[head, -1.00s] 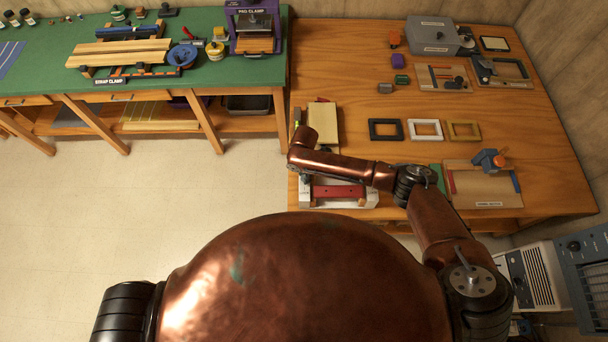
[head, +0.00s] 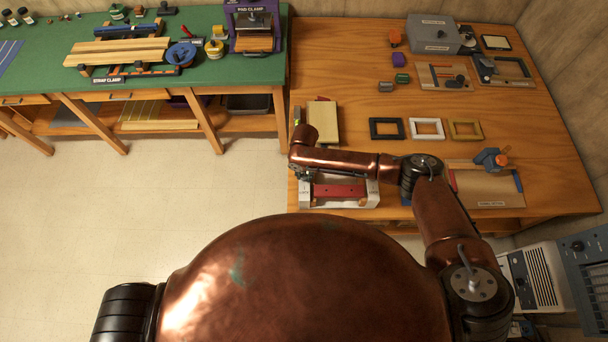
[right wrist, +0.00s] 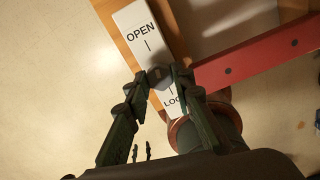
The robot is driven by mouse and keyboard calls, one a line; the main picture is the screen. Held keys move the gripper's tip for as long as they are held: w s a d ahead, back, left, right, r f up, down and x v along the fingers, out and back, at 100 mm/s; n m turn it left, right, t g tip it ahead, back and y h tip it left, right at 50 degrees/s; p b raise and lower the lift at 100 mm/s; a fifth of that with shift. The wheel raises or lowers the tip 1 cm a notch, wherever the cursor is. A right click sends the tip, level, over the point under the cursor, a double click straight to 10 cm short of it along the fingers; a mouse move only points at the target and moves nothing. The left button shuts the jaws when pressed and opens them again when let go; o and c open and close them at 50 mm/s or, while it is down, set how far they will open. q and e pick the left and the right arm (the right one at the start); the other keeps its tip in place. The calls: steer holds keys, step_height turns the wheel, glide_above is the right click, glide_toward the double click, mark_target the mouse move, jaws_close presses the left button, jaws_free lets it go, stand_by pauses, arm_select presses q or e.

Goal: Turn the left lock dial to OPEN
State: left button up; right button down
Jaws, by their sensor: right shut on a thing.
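The left lock dial (right wrist: 159,77) is a small grey knob on a white plate (right wrist: 137,22) in the right wrist view. The plate reads OPEN above the knob and LOCK below it, partly covered. My right gripper (right wrist: 158,80) is shut on the dial, one dark finger at each side. Which mark the dial points to I cannot tell. In the head view my right gripper (head: 303,174) is mostly hidden by its own wrist, at the left end of the fixture with the red bar (head: 338,191). My left gripper is not in view.
The red bar (right wrist: 260,55) runs right from beside the gripper. A board (head: 323,123) lies behind the fixture on the wooden bench. Black (head: 386,129), white (head: 426,128) and tan (head: 464,130) frames lie to the right. Open floor (head: 150,210) lies left of the bench.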

mark_target(304, 176)
steer(key=shift+n, duration=1.1)
steer(key=c, duration=1.7)
jaws_free()
steer(key=shift+o, duration=0.2)
steer(key=shift+r, duration=0.1)
step_height(304, 176, up, 12)
